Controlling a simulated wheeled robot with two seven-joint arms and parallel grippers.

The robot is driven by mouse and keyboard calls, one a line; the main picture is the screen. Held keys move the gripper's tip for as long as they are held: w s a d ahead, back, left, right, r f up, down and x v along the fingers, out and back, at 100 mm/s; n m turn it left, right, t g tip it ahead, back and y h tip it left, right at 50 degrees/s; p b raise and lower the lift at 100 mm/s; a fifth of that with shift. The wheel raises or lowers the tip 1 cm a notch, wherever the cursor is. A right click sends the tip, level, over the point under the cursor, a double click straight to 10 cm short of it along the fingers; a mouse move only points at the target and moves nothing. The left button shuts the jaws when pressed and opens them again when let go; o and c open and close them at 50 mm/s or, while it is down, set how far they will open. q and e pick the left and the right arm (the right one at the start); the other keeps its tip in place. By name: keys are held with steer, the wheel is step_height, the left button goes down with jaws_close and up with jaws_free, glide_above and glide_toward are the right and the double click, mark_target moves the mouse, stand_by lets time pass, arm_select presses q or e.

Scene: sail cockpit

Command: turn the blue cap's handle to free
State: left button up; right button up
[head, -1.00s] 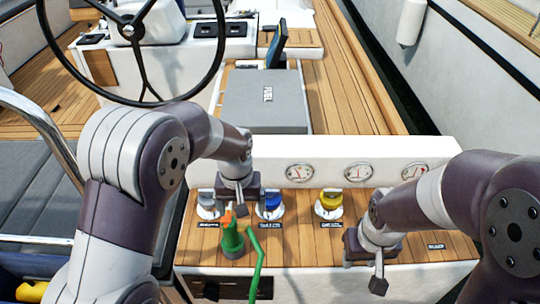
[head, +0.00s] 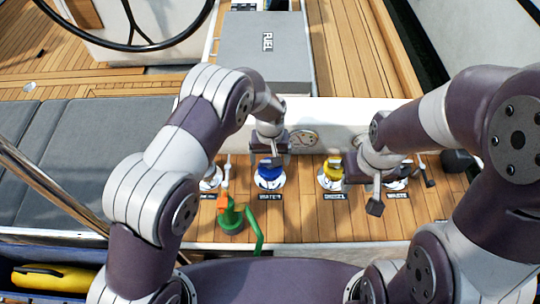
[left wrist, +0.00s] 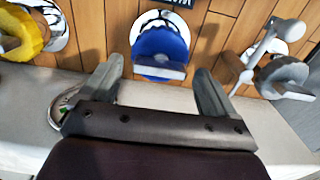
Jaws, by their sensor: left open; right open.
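The blue cap (head: 269,172) sits in a round metal deck plate above a label reading WATER. In the left wrist view the blue cap (left wrist: 160,46) shows with its light grey bar handle (left wrist: 160,69) lying crosswise in the picture. My left gripper (left wrist: 158,72) is open, with one finger to each side of the handle and space between fingers and handle. In the head view the left gripper (head: 271,155) hangs just over the blue cap and hides part of it. My right gripper (head: 375,206) is open and empty, in front of the row to the right.
A yellow cap (head: 332,170) is right of the blue one, and a black cap (head: 398,172) farther right. A grey cap (head: 210,180) is left. A green object (head: 231,218) with an orange top stands in front. A white gauge panel (head: 335,118) rises behind.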

arm_select(q)
steer(key=shift+s+f, duration=0.15)
steer(key=shift+f, duration=0.2)
steer(key=c, duration=1.1)
steer(key=shift+o, duration=0.2)
